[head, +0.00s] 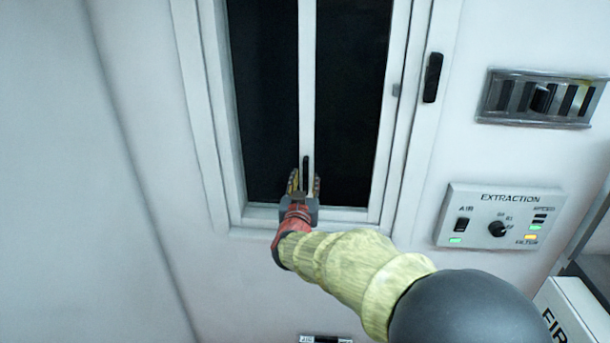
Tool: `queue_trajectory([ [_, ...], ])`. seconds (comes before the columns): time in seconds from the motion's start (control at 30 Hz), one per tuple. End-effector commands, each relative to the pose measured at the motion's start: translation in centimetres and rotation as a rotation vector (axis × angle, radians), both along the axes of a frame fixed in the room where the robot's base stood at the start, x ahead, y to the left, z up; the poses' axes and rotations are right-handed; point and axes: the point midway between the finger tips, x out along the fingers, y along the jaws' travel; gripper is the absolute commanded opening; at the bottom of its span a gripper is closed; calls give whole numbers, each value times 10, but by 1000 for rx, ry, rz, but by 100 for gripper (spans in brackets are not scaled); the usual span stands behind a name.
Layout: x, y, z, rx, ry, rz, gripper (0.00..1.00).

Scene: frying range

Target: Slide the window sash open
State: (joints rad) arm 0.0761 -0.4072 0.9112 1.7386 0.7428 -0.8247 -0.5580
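The window (372,215) has a white frame and dark panes. A white upright sash stile (307,60) runs down its middle, with a slim black handle (305,163) low on it. My gripper (304,181) is at the lower end of this stile, pointing up in the picture. Its two yellowish fingers are spread, one on each side of the handle, with a gap visible between them. The lower part of the handle is hidden by my gripper. Whether a finger touches the handle or stile cannot be told.
A black pull (433,77) is on the frame's right side, with a small grey catch (396,90) beside it. Right of the window are a slotted vent (541,98) and an extraction control panel (498,217). A white box (572,318) stands at lower right. The left wall is bare.

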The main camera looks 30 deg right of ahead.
Motion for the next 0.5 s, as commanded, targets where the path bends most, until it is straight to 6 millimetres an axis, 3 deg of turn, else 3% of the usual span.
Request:
queue_trajectory([
  [0.2, 17, -12, 0, 0, 1, 1, 32],
  [0.5, 20, -13, 0, 1, 1, 2, 32],
])
